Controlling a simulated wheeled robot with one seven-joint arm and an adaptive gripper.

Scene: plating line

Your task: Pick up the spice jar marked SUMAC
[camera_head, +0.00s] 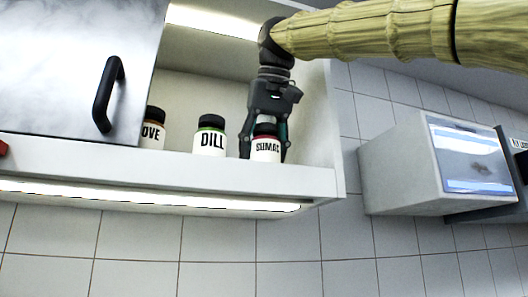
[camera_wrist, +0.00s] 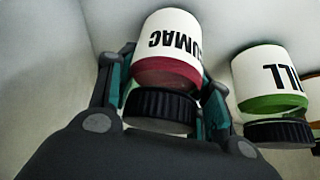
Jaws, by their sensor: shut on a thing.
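The jar marked SUMAC (camera_head: 265,149) stands at the right end of the cabinet shelf in the head view, with a white label and a dark lid. In the wrist view the SUMAC jar (camera_wrist: 170,48) appears upside down, with a red band by its black lid. My gripper (camera_head: 266,140) is around this jar from above, its fingers on either side of it. In the wrist view my gripper (camera_wrist: 163,100) is shut on the jar near the lid. I cannot tell whether the jar's base touches the shelf.
A jar marked DILL (camera_head: 210,139) with a green band stands to the left; it also shows in the wrist view (camera_wrist: 268,82). A jar ending in OVE (camera_head: 152,131) is partly hidden by the cabinet door (camera_head: 70,60). The cabinet's right wall (camera_head: 321,125) is close beside my gripper.

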